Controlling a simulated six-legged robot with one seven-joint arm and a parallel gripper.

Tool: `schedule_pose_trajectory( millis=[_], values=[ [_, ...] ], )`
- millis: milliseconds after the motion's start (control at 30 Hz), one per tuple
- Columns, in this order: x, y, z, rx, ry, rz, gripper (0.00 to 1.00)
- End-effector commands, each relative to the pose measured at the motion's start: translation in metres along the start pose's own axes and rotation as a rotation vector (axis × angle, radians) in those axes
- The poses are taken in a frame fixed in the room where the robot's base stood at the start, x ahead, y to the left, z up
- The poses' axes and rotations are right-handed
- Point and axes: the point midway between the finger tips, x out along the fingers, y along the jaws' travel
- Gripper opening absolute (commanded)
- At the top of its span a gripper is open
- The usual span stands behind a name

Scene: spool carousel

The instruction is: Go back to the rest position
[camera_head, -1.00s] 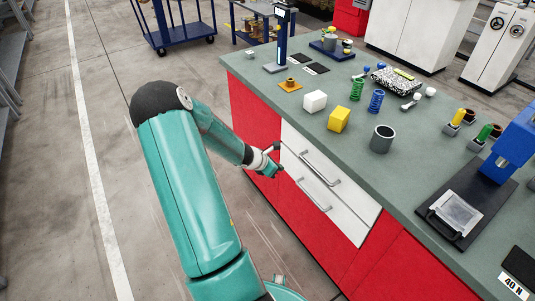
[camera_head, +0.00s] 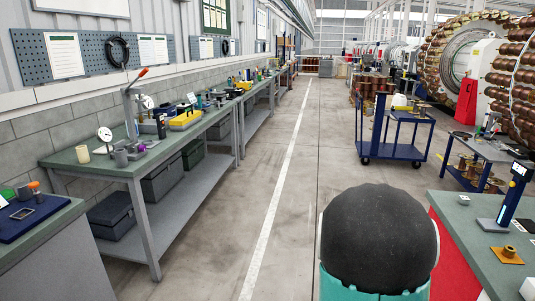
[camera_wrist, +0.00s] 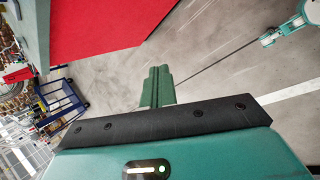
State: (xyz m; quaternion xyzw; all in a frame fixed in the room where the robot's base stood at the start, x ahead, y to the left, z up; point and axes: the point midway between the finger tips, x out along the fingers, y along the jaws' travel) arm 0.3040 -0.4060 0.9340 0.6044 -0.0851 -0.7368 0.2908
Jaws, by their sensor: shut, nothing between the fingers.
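My gripper (camera_wrist: 158,86) shows in the wrist view as two green fingers side by side with no gap seen between them. It is shut and empty, pointing out over the grey floor beside a red bench front (camera_wrist: 95,28). In the head view the gripper is out of sight; only my arm's dark rounded joint and some teal casing show at the bottom.
A long workbench (camera_head: 140,166) with tools lines the left wall. A blue cart (camera_head: 398,152) stands ahead at the right. The aisle floor (camera_head: 235,235) is clear.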

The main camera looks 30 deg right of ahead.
Motion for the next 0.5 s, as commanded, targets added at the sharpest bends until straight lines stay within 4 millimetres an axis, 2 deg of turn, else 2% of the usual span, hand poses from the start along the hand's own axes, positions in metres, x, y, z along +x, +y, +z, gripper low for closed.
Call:
schedule_pose_trajectory(
  millis=[33, 200, 367, 500],
  values=[
    [-0.027, -0.005, -0.013, 0.042, 0.047, 0.002, 0.0],
    [-0.104, -0.036, -0.044, 0.172, 0.184, -0.032, 0.0],
    [-0.174, -0.074, -0.061, 0.271, 0.31, -0.093, 0.0],
    [-0.23, -0.115, -0.066, 0.335, 0.415, -0.165, 0.0]
  ],
)
